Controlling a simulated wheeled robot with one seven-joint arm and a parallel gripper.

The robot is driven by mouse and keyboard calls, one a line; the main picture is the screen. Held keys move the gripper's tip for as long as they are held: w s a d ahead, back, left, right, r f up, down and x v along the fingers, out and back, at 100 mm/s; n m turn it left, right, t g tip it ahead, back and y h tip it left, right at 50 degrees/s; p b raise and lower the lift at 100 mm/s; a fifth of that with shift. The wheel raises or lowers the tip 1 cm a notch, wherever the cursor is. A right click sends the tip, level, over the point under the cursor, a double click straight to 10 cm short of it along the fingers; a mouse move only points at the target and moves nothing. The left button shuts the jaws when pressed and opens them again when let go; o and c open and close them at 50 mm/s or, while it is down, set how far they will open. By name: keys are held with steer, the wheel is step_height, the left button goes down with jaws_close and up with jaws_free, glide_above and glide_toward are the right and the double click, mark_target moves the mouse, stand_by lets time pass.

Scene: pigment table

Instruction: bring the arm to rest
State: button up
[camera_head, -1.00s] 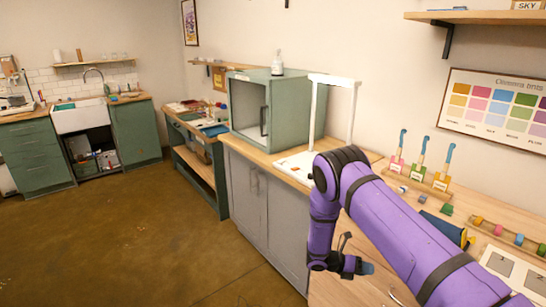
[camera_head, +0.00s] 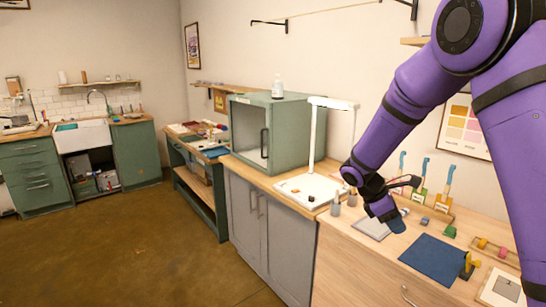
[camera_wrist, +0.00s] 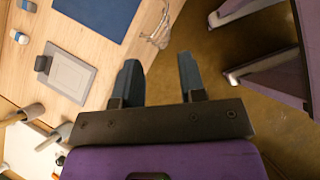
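My purple arm (camera_head: 410,90) is raised and bent on the right of the head view. It hides part of the wall chart. My gripper (camera_head: 396,221) hangs over the wooden worktop in front of the brush rack. In the wrist view my gripper (camera_wrist: 159,68) has its two dark fingers apart, with nothing held between them. Beyond the fingertips the wrist view shows the worktop's edge and the brown floor. The fingers look clear of the worktop.
A dark blue mat (camera_head: 432,261) and a grey plate (camera_head: 372,230) lie on the worktop near my gripper. A white lamp stand (camera_head: 313,140) and a green cabinet (camera_head: 300,130) stand farther left. A rack holds coloured brushes (camera_head: 423,178). The floor at left is clear.

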steer(key=s+r+m+t+y, duration=0.55)
steer(key=s+r+m, duration=0.55)
steer(key=s+r, duration=0.9)
steer(key=s+a+r+m+t+y, duration=0.1)
steer(key=s+m, duration=0.3)
steer(key=s, duration=0.6)
steer(key=shift+s+a+r+t+y, duration=0.15)
steer(key=shift+s+a+t+y, duration=0.15)
steer(key=shift+a+t+y, duration=0.3)
